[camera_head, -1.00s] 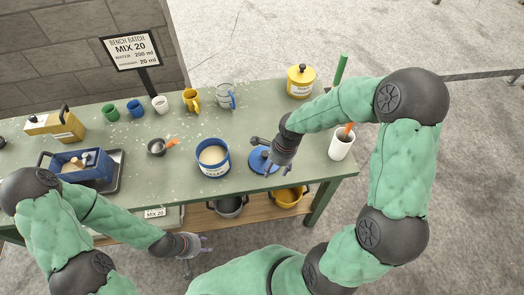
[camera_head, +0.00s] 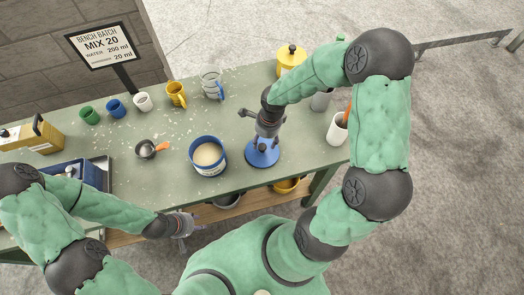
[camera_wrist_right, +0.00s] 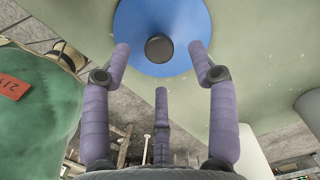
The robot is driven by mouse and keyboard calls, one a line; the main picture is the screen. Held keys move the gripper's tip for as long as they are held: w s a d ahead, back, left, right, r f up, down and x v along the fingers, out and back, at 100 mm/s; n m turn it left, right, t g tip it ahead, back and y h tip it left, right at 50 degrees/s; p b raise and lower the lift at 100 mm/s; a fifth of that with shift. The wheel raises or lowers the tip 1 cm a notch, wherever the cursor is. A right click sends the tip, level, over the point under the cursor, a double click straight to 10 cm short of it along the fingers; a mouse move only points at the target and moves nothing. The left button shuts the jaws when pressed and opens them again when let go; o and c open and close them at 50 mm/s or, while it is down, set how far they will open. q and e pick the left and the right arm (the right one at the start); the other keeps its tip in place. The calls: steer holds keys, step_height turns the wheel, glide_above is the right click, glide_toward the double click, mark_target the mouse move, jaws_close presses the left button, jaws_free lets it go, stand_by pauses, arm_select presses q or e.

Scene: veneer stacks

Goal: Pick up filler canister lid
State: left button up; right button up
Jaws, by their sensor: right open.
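The blue lid (camera_head: 263,155) with a dark round knob lies on the green bench, right of the blue canister (camera_head: 208,168), which is open and holds pale filler. In the right wrist view the lid (camera_wrist_right: 185,25) and its knob (camera_wrist_right: 159,47) show ahead of the spread fingers. My right gripper (camera_head: 263,143) is open and empty, pointing down over the lid. Its fingers (camera_wrist_right: 159,58) are around the knob in the picture; whether they touch it I cannot tell. My left gripper (camera_head: 188,228) is low in front of the bench, its fingers spread and empty.
A small dark pan (camera_head: 146,149) with an orange handle is left of the canister. A white holder (camera_head: 337,130) stands to the right, a yellow canister (camera_head: 290,60) behind. Several cups line the back, including a yellow mug (camera_head: 176,93). Pots sit on the shelf below.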

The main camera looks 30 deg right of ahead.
mark_target(262, 146)
steer(key=f, duration=0.5)
steer(key=shift+w+a+b, duration=0.1)
steer(key=shift+a+b, duration=0.2)
jaws_close()
